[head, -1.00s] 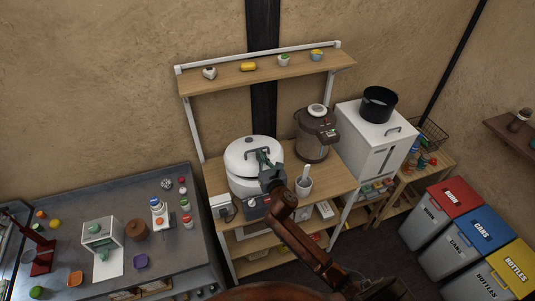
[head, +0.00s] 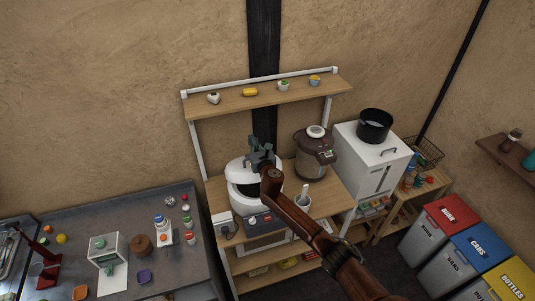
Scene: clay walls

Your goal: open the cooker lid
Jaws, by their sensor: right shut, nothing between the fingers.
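The white cooker (head: 236,203) stands on the wooden shelf unit's counter. Its white lid (head: 238,169) is tilted up at the back, and a dark opening shows between lid and body. My right gripper (head: 258,148) is shut and empty, above the raised lid's top edge. Whether it touches the lid cannot be told. My right forearm comes in from the lower right and hides the cooker's right side. My left gripper is not in view.
A brown hot-water pot (head: 313,157) stands right of the cooker, then a white mini fridge (head: 370,160) with a black pot (head: 374,125) on top. An upper shelf (head: 266,106) with small items runs behind. A cup (head: 302,195) stands near my arm.

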